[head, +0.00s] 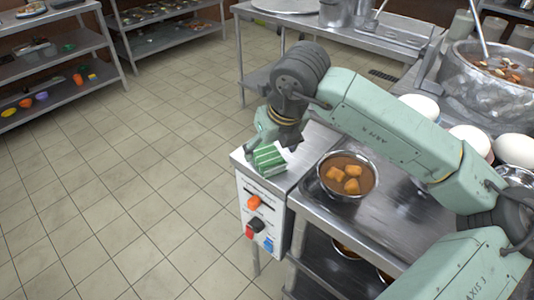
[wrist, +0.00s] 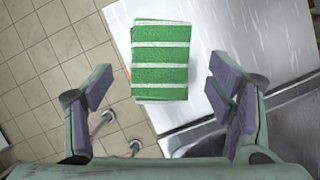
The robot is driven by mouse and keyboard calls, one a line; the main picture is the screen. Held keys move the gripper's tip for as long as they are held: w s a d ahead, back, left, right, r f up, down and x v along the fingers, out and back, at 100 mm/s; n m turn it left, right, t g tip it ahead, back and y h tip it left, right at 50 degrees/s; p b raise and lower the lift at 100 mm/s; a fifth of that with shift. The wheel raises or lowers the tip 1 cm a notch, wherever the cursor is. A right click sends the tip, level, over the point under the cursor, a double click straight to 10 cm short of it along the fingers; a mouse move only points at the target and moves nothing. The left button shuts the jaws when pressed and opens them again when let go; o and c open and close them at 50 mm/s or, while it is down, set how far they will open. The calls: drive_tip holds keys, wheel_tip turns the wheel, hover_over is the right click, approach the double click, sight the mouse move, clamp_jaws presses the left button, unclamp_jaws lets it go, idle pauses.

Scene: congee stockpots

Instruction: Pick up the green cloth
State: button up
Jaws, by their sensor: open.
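The green cloth (head: 268,159) is folded, with white stripes. It lies on the top of a steel unit with knobs on its front, close to the left edge. In the wrist view the cloth (wrist: 160,62) sits ahead of and between the fingers, overhanging or near the unit's edge. My gripper (wrist: 160,95) is open and empty, with its purple pads apart on either side of the cloth's line. In the head view my gripper (head: 262,135) is just above and behind the cloth, and its fingers are partly hidden.
A steel bowl (head: 347,193) with brown stew and orange cubes stands right of the cloth. The unit's front (head: 262,222) has orange, red and blue knobs. Tiled floor (head: 140,170) is open at left.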

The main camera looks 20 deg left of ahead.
sight(267, 158)
drive_tip(key=shift+x, duration=1.2)
drive_tip(key=shift+f+b, duration=0.3)
drive_tip(key=shift+b, duration=0.35)
drive_tip(key=c, duration=1.3)
drive_tip(key=shift+r, duration=0.1)
drive_tip(key=shift+c, duration=0.2)
